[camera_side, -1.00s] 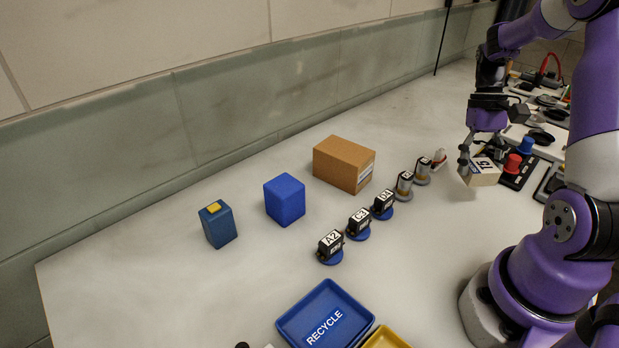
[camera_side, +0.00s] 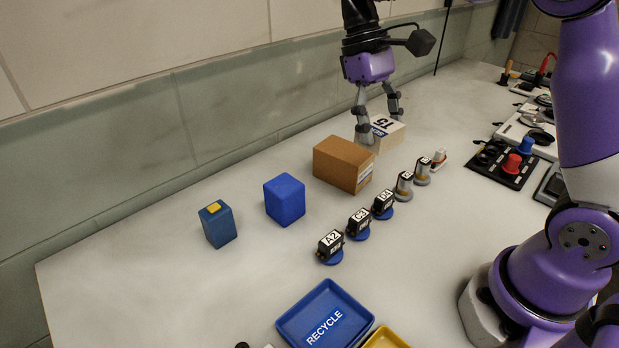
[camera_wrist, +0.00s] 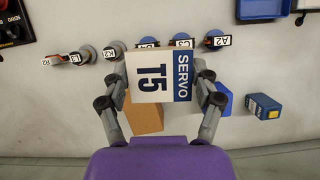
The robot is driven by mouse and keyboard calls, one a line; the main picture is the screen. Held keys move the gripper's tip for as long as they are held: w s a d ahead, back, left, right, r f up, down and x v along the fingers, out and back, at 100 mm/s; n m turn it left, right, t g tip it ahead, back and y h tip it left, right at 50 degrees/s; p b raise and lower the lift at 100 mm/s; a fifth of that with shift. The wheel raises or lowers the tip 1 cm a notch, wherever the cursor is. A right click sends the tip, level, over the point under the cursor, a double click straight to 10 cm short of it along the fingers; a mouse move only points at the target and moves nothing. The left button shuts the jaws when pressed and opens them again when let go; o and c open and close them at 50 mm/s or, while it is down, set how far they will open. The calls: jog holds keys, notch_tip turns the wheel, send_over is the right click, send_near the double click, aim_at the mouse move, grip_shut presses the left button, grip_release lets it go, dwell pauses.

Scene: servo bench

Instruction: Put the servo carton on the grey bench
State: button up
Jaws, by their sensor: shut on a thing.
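The servo carton (camera_side: 386,132) is a small cream box with a blue band and the label "SERVO T5", which reads clearly in the wrist view (camera_wrist: 158,76). My gripper (camera_side: 379,123) is shut on it, with one finger on each side, and it also shows in the wrist view (camera_wrist: 160,84). In the side view the carton is just behind the brown cardboard box; I cannot tell whether its underside touches the surface. The pale grey bench (camera_side: 250,265) spreads under everything.
The brown box (camera_side: 342,164) is close to the carton. A blue block (camera_side: 285,199) and a dark blue box with a yellow top (camera_side: 217,223) stand further left. Several labelled servos (camera_side: 358,224) form a row in front. A blue RECYCLE tray (camera_side: 325,314) is at the front.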

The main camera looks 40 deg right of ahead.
jog(key=shift+w+a+r+n, duration=0.2)
jog(key=shift+a+n, duration=0.1)
jog(key=shift+a, duration=0.25)
jog(key=s+d+f+m+y, duration=0.1)
jog(key=s+d+f+m, duration=0.2)
jog(key=d, duration=0.3)
jog(key=s+d+f+m+t+y, duration=0.1)
jog(key=s+d+f+m, duration=0.2)
jog(key=s+d+m, duration=0.1)
jog(key=shift+s+d+m+y, duration=0.35)
jog(key=shift+s+d, duration=0.35)
jog(key=shift+d, duration=0.35)
send_over(480, 201)
jog(key=w, duration=0.1)
jog(key=f, duration=0.4)
jog(key=d+f, duration=0.1)
jog(key=f, duration=0.2)
jog(key=shift+f, duration=1.75)
jog(key=shift+f, duration=0.2)
jog(key=o, duration=1.1)
